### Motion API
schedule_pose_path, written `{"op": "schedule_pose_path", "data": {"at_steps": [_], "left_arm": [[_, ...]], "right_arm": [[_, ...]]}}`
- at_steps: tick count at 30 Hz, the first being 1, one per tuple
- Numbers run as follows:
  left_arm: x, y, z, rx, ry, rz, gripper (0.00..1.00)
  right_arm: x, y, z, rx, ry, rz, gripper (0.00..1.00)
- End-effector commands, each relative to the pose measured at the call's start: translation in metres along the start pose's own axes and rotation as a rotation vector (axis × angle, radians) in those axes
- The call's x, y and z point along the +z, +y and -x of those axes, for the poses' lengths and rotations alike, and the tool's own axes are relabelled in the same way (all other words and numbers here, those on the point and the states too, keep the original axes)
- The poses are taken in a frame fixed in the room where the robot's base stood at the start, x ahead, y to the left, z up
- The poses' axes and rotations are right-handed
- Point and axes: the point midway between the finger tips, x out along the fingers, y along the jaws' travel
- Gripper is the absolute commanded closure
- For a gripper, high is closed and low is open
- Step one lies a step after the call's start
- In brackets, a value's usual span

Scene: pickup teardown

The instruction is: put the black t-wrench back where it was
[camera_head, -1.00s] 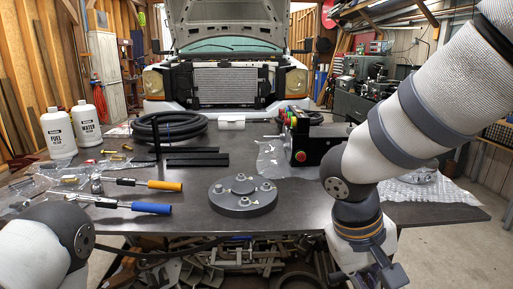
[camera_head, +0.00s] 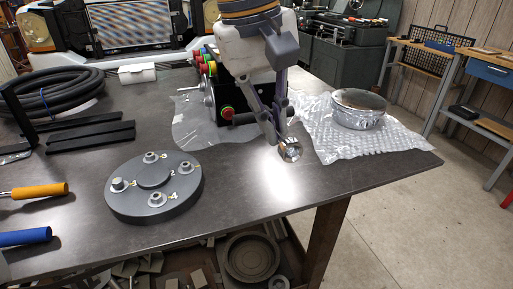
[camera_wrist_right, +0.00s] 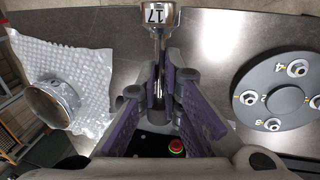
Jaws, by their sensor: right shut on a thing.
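My right gripper (camera_head: 270,125) is over the right part of the table, pointing down, shut on the T-wrench. The wrench's chrome socket (camera_head: 289,152) shows just past the fingertips, low over the tabletop; whether it touches is not clear. In the right wrist view, the purple-padded fingers (camera_wrist_right: 163,80) close around the wrench's shaft, and the socket (camera_wrist_right: 156,18) bears the number 17. The fingers hide much of the wrench. A round grey plate (camera_head: 125,203) with numbered nuts lies to the left; it also shows in the right wrist view (camera_wrist_right: 252,82). My left gripper is out of view.
A black box with coloured buttons (camera_head: 240,101) stands close behind the gripper. A metal bowl-like part (camera_head: 357,118) lies on bubble wrap (camera_head: 333,148) to the right. Orange (camera_head: 40,190) and blue (camera_head: 25,237) handles are at far left. The front middle tabletop is clear.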

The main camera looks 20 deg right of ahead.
Motion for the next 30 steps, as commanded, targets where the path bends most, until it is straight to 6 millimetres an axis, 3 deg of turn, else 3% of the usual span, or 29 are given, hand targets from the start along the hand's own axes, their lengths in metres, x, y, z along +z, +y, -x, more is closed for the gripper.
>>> {"op": "schedule_pose_path", "data": {"at_steps": [3, 9, 15, 19, 29, 30], "left_arm": [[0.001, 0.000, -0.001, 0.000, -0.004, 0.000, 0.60], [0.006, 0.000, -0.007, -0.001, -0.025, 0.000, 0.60], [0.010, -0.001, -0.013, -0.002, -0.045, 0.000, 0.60], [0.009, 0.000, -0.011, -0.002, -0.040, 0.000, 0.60], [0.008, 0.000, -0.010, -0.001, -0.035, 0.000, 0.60], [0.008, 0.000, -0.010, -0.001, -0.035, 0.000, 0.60]], "right_arm": [[-0.035, 0.006, -0.025, -0.007, -0.010, 0.001, 1.00], [-0.064, 0.006, -0.067, -0.006, -0.010, 0.002, 1.00], [-0.078, 0.006, -0.087, -0.005, -0.010, 0.003, 1.00], [-0.076, 0.001, -0.108, -0.003, -0.004, 0.003, 1.00], [-0.076, 0.000, -0.111, -0.003, 0.002, 0.002, 1.00], [-0.076, 0.000, -0.112, -0.004, 0.001, 0.002, 0.89]]}}
